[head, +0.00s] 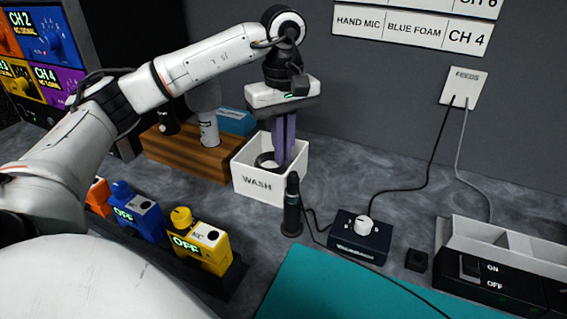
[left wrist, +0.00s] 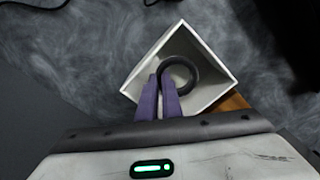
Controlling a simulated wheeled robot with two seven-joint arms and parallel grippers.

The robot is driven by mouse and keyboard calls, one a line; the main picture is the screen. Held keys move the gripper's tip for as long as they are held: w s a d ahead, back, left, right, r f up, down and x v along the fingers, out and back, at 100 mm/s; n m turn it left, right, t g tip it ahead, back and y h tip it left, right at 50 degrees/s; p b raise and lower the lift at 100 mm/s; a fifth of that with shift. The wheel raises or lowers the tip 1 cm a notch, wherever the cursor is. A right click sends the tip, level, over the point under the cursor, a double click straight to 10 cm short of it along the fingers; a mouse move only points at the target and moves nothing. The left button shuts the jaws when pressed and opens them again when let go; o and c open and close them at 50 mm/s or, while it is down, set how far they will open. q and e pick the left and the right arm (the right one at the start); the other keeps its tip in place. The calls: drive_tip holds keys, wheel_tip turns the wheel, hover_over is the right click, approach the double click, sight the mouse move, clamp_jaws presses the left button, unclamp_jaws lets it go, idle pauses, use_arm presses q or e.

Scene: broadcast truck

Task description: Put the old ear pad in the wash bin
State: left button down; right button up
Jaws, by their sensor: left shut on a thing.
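The wash bin (head: 262,185) is a white open box marked WASH, standing on the grey counter near the back wall. It also shows in the left wrist view (left wrist: 216,50). The old ear pad (head: 264,161) is a black ring, seen inside the bin's opening in the head view and as a ring (left wrist: 194,64) in the left wrist view. My left gripper (head: 283,162) points down into the bin, its purple fingers (left wrist: 158,98) shut on the ear pad's edge. Whether the pad touches the bin's floor is hard to tell. My right gripper is not in view.
A wooden block (head: 190,152) stands left of the bin. A black handheld microphone (head: 292,207) stands just in front of it. A dark box with a knob (head: 360,237), a teal mat (head: 335,290) and yellow (head: 200,243) and blue (head: 137,214) packs are nearer.

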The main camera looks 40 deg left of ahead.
sight(284, 163)
use_arm(q)
drive_tip(key=shift+f, duration=1.75)
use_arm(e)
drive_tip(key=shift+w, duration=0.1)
use_arm(q)
drive_tip(key=shift+f, duration=0.15)
drive_tip(key=c, duration=1.9)
unclamp_jaws()
drive_tip(key=shift+c, duration=0.2)
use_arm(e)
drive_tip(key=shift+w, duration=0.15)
use_arm(q)
drive_tip(key=shift+r, duration=0.3)
wheel_tip(284, 163, up, 12)
drive_tip(key=p, duration=0.1)
drive_tip(key=shift+p, duration=0.35)
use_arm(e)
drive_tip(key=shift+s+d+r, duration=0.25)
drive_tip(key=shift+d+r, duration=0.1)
